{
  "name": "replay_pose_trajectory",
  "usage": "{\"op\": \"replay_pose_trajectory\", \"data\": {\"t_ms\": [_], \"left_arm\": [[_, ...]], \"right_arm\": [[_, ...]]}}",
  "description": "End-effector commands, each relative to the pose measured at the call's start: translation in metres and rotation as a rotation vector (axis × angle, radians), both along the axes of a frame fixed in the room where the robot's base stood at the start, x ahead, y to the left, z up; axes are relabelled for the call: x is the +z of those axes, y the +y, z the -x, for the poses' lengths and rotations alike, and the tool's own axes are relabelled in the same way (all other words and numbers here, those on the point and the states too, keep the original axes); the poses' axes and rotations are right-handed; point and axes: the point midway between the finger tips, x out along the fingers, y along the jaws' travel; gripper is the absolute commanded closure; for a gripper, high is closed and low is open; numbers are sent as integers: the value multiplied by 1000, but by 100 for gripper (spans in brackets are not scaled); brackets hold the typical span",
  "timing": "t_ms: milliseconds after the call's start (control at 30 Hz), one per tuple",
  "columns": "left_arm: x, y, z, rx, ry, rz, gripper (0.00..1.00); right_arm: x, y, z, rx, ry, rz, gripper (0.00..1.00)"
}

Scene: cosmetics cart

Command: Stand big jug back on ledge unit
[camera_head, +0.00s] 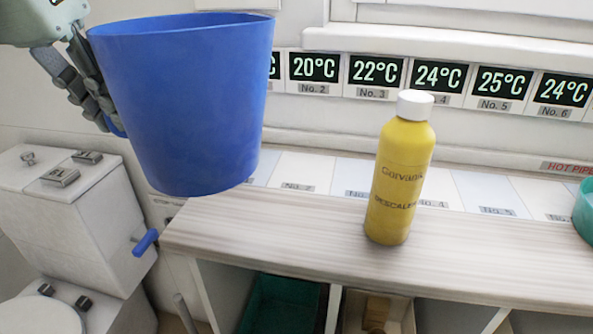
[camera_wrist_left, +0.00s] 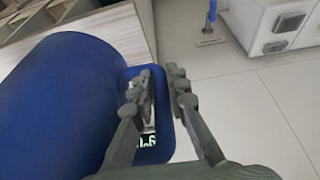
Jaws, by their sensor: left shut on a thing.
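The big jug (camera_head: 185,105) is blue and hangs upright or slightly tilted in the upper left of the head view. My left gripper (camera_head: 103,112) is shut on its handle at the jug's left side. The left wrist view shows the jug (camera_wrist_left: 60,105) and the gripper's fingers (camera_wrist_left: 160,85) on either side of the handle. The ledge unit (camera_head: 300,225) has a pale wood-grain top. The jug is in front of its left end, and its base appears above the top; the exact gap cannot be told. My right gripper is not in view.
A yellow descaler bottle (camera_head: 400,170) with a white cap stands mid-ledge. A teal container (camera_head: 583,212) is at the right edge. Temperature displays (camera_head: 376,75) line the wall behind. A toilet (camera_head: 70,220) stands left. The ledge's left part looks clear.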

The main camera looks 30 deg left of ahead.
Motion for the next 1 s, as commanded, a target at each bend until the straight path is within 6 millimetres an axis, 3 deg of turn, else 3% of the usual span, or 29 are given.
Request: {"op": "replay_pose_trajectory", "data": {"t_ms": [200, 400, 600, 767, 1000], "left_arm": [[-18, -10, -25, -7, 4, 2, 100], [-46, -26, -69, -7, 4, 4, 100], [-65, -35, -102, -2, 1, 3, 100], [-73, -38, -110, 0, 1, 1, 100], [-106, -37, -110, 1, 3, 0, 100]], "right_arm": [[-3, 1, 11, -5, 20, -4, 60], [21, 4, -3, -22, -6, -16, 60], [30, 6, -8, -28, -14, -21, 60], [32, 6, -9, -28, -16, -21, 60], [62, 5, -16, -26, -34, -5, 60]]}}
